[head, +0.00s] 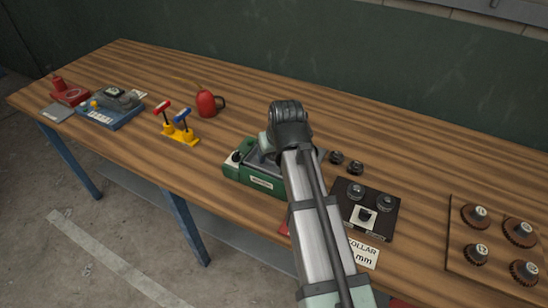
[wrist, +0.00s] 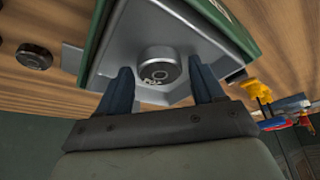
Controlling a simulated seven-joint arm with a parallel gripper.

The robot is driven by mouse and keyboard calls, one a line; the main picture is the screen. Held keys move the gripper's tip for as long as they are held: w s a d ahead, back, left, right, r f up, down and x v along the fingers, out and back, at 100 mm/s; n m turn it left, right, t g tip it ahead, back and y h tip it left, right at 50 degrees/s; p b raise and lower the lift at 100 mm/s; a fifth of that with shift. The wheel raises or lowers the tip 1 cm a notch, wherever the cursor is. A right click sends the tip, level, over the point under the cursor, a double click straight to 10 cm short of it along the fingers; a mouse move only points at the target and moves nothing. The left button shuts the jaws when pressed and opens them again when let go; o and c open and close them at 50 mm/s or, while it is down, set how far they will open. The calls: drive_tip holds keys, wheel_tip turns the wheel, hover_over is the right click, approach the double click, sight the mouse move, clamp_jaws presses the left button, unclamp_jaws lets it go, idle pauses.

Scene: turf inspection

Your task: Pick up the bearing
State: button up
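A short dark metal cylinder (wrist: 158,66) with a marked round face, which looks like the bearing, sits on the grey plate of a green fixture (head: 262,178). Its lettering is too small to read for certain. In the wrist view my gripper (wrist: 160,70) is open, with one blue-grey finger on each side of the cylinder. I see gaps between the fingers and the cylinder; they do not appear to touch it. In the head view my arm hides the cylinder, the fingertips and part of the fixture.
Two loose dark round parts (head: 346,162) lie right of the fixture. A dark board (head: 378,228) holds several round parts, near a "COLLAR" card (head: 362,254). A wooden gear board (head: 457,245) is far right. A red can (head: 206,102) and yellow tool stand (head: 181,137) stand left. The back of the bench is clear.

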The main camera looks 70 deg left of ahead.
drive_tip(key=c, duration=1.1)
